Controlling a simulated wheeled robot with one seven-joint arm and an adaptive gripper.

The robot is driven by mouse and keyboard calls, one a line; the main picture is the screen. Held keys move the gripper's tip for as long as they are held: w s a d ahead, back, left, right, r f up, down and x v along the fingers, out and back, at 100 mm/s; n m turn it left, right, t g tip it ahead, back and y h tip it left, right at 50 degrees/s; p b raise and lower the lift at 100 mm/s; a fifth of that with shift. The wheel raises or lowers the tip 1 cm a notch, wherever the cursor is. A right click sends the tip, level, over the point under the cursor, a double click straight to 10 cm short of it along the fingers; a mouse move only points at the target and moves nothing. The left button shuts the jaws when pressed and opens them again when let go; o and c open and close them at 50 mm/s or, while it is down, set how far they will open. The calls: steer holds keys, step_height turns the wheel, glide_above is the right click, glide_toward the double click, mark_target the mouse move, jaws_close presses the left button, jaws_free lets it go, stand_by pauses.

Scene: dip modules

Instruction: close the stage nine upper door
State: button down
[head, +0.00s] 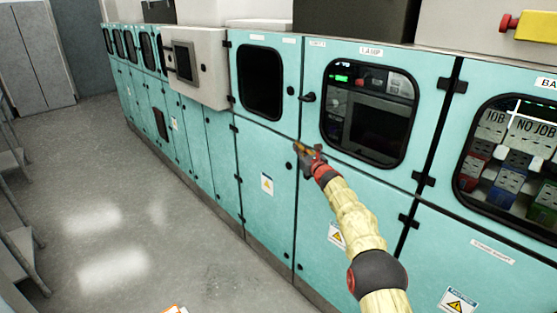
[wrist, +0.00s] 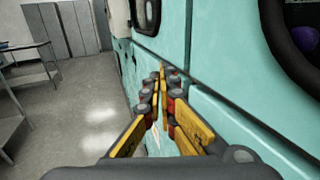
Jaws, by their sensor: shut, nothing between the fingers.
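Teal upper cabinet doors with dark windows line the wall in the head view, including a left upper door (head: 283,68) and a wider right upper door (head: 423,92). I cannot read which label says stage nine. Both look flush or nearly flush with the cabinet front; a small gap would be hard to see. A black handle (head: 307,97) sits at the right door's left edge. My gripper (head: 299,147) is shut and empty, just below that handle, near the seam between upper and lower doors. The wrist view shows its fingers together (wrist: 163,76) close to the teal front; contact cannot be told.
A grey box (head: 214,62) juts from the cabinet row at left. Lower teal doors (head: 267,210) stand beneath the upper ones. The grey floor (head: 120,200) is open at left, with metal tables (wrist: 30,60) along the far left side.

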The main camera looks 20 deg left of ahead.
steer(key=shift+s+a, duration=1.6)
steer(key=shift+s, duration=2.6)
steer(key=s+a+f+n+g, duration=0.2)
steer(key=s+f+n+g, duration=0.3)
steer(key=s+f+n, duration=0.45)
steer(key=s+d+f+n+g+h, duration=0.15)
steer(key=s+d+n+g, duration=0.25)
steer(key=s+d+n, duration=0.45)
steer(key=s+d+r+n+h, duration=0.2)
steer(key=s+d+n+h, duration=0.1)
steer(key=s+d, duration=1)
steer(key=s+d+r+n+h, duration=0.2)
steer(key=s+d+n+h, duration=0.2)
steer(key=s+d, duration=0.95)
steer(key=s+d+r+n+h, duration=0.25)
steer(key=s+d, duration=0.55)
steer(key=d, duration=1.1)
steer(key=s+d+r+t+h, duration=0.2)
steer(key=s+d+r, duration=0.3)
steer(key=d, duration=0.2)
steer(key=shift+d+r+m, duration=0.15)
steer(key=shift+d+m, duration=0.15)
steer(key=shift+m, duration=0.15)
